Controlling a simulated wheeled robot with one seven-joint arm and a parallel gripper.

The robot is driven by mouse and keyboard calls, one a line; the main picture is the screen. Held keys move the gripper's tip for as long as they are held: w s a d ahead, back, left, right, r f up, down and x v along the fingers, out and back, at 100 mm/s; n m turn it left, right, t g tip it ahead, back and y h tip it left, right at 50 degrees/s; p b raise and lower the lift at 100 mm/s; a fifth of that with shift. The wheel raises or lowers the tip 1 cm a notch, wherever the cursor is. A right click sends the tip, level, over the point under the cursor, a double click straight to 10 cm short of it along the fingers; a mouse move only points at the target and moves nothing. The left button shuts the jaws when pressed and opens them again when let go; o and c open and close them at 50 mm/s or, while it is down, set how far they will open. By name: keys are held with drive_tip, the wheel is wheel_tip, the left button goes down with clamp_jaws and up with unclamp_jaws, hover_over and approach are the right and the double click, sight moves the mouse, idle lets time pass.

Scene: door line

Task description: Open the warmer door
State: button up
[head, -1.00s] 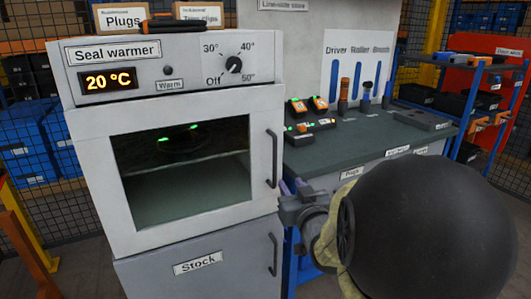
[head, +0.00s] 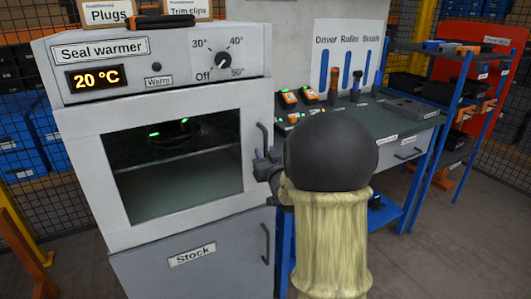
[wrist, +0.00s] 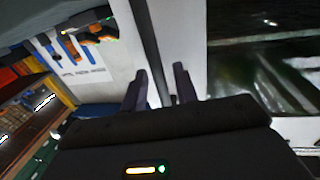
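The seal warmer (head: 180,65) is a white cabinet with a 20 °C display and a dial. Its windowed door (head: 85,155) looks shut. The dark vertical door handle (head: 262,132) is on the door's right side. My gripper (head: 260,156) is at the lower part of this handle, which it partly hides. In the wrist view my gripper (wrist: 161,72) has its two fingers apart, one on each side of the handle bar (wrist: 148,40). Gaps show between the bar and the fingers. Green lights glow inside the warmer behind the glass.
A grey stock door (head: 190,275) with its own handle is below the warmer door. A workbench (head: 415,125) with orange devices and tools stands to the right. A blue shelf (head: 455,100) is farther right. Open floor (head: 440,240) shows at the lower right.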

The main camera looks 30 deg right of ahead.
drive_tip(key=shift+w, duration=0.45)
drive_tip(key=shift+c, duration=0.3)
clamp_jaws()
drive_tip(key=shift+s+a, duration=0.1)
